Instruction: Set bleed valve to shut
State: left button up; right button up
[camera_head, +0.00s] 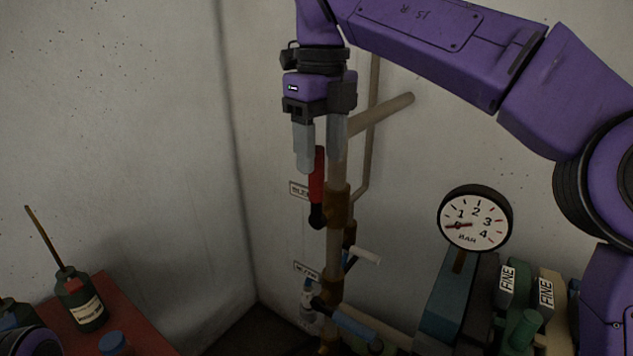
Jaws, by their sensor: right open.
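A valve with a red lever (316,182) sits on a vertical pipe (334,240) in the corner. The lever points up, roughly along the pipe. My right gripper (321,165) hangs from above with its fingers pointing down and open. The lever's upper end shows between the fingertips; I cannot tell whether they touch it. Lower on the pipe is a second valve with a blue lever (352,322) slanting down to the right. Small labels beside the valves are too small to read, so I cannot tell which one is the bleed valve. My left gripper is out of view.
A gauge (474,219) marked BAR stands at right, its needle near 0. Blocks marked FINE (507,284) sit below it. A side pipe (385,114) juts out behind the gripper. A dark bottle (80,300) stands on a red surface (140,326) at lower left.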

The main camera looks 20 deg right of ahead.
aim_at(316, 167)
jog(key=f, duration=0.2)
jog(key=shift+s+f, duration=0.2)
jog(key=shift+f, duration=0.15)
jog(key=w, duration=0.1)
jog(key=w+f, duration=0.1)
jog(key=w, duration=0.1)
jog(key=shift+w+a+f+b, duration=0.1)
jog(key=shift+a+f+b, duration=0.05)
jog(key=shift+f+b, duration=0.2)
jog(key=shift+w, duration=0.3)
jog(key=shift+s, duration=0.3)
jog(key=shift+c, duration=0.3)
jog(key=shift+s+r, duration=0.25)
jog(key=shift+s, duration=0.2)
jog(key=c, duration=0.5)
jog(key=shift+s+r, duration=0.1)
jog(key=shift+s, duration=0.15)
grip_shut()
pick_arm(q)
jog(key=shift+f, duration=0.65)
pick_arm(e)
jog(key=shift+w, duration=0.1)
